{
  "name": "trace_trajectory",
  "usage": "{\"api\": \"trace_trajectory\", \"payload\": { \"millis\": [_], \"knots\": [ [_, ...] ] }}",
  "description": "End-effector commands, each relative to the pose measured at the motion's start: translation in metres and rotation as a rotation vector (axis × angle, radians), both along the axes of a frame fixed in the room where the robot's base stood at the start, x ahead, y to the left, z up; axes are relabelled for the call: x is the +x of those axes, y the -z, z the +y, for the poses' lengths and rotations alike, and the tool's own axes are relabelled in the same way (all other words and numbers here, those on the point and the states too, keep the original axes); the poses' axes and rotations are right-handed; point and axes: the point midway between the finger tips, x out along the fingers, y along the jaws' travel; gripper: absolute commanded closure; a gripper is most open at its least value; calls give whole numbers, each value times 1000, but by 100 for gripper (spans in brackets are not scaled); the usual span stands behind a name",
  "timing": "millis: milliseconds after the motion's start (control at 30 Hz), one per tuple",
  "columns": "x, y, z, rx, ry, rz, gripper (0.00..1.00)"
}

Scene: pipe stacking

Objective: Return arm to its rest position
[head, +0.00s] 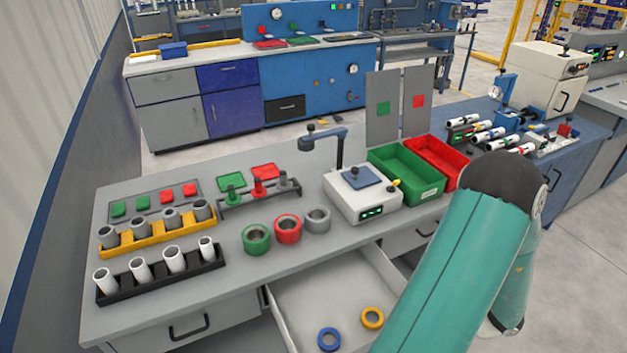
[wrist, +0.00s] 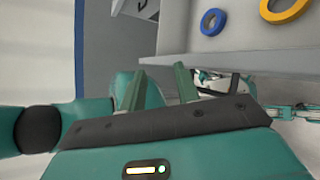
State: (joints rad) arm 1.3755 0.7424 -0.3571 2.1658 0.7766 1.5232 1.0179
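My gripper (wrist: 160,84) shows in the wrist view with its two green fingers apart and nothing between them. It is outside the open drawer (wrist: 240,37), whose pale wall is above and to the right of the fingers. My own teal body and leg parts are just beyond the fingers. In the head view my teal arm is folded at the lower right, with its elbow beside the bench's right part. The gripper is hidden or out of frame there.
The grey bench (head: 215,275) holds white pipes (head: 140,270) in a black rack, a yellow rack (head: 155,238), green, red and grey collars (head: 288,228), a scale (head: 362,195), and green (head: 405,175) and red (head: 440,155) bins. The open drawer contains blue (head: 329,338) and orange (head: 372,317) rings. Right floor is clear.

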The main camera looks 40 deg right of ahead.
Motion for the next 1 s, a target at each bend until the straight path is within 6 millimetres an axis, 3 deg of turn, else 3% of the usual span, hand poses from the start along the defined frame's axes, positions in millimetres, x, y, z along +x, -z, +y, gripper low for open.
{"api": "trace_trajectory", "payload": {
  "millis": [33, 200, 500, 800, 1000],
  "knots": [
    [20, -15, 4, -81, -108, -24, 68],
    [70, -55, 26, -327, -453, -119, 68],
    [137, -117, 85, -746, -1075, -360, 68],
    [178, -176, 156, -1158, -1685, -685, 68],
    [191, -215, 207, -1440, -2068, -943, 68]
  ]
}}
